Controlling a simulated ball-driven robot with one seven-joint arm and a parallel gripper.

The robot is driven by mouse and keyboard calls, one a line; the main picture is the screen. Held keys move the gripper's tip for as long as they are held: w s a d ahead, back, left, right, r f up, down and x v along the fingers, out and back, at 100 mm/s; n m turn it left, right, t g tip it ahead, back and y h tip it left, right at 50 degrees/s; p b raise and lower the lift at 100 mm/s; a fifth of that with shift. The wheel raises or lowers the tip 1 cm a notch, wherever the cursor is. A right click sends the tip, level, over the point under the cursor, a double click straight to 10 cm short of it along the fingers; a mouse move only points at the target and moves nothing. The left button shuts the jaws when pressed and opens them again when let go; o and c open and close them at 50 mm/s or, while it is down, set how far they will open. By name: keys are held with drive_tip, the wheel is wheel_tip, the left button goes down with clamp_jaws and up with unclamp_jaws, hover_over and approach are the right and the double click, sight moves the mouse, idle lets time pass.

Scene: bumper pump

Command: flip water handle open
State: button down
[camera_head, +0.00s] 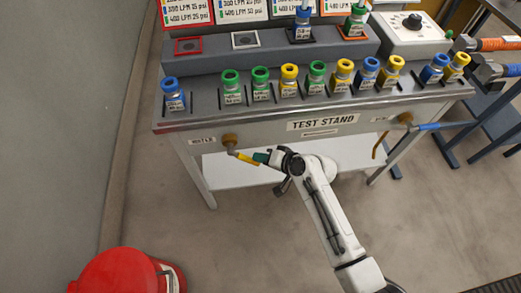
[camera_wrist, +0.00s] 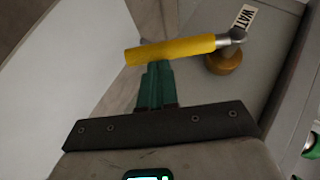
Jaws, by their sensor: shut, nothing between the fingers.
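The yellow water handle (camera_head: 245,157) sticks out from the brass fitting (camera_head: 229,140) under the WATER label on the stand's front panel. In the wrist view the yellow handle (camera_wrist: 170,50) lies nearly level across the picture, joined by a grey metal elbow to the brass fitting (camera_wrist: 223,61). My gripper (camera_head: 262,157) has green fingers, which are shut and empty. In the wrist view the fingertips (camera_wrist: 156,68) end right at the lower edge of the handle; whether they touch it I cannot tell.
The test stand (camera_head: 260,137) carries a row of blue, green and yellow bottles along its top. A blue-handled valve (camera_head: 440,126) is on the right of its front panel. A red bin (camera_head: 122,272) stands at the lower left. The floor between is open.

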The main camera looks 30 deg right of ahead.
sight(255, 164)
drive_tip(key=f+y+b, duration=0.1)
drive_tip(key=b, duration=0.1)
drive_tip(key=a+f+m+t+y+b, duration=0.1)
drive_tip(key=f+b, duration=0.1)
drive_tip(key=b, duration=0.1)
drive_tip(key=shift+w+f, duration=0.15)
drive_tip(key=a+f+t+y+b, duration=0.1)
drive_tip(key=b, duration=0.2)
drive_tip(key=shift+w+m, duration=0.15)
drive_tip(key=shift+m, duration=0.25)
drive_tip(key=shift+w+a+f+m+t+y+b, duration=0.2)
drive_tip(key=shift+a+b, duration=0.25)
drive_tip(key=shift+b, duration=0.5)
drive_tip(key=shift+w+a+f+m+t+y+b, duration=0.15)
drive_tip(key=shift+a+t+y+b, duration=0.3)
drive_tip(key=shift+b, duration=0.45)
drive_tip(key=shift+w+a+m+t+y+b, duration=0.2)
drive_tip(key=shift+a+b, duration=0.3)
drive_tip(key=shift+b, duration=0.45)
drive_tip(key=shift+s+a, duration=0.1)
drive_tip(key=shift+a, duration=0.05)
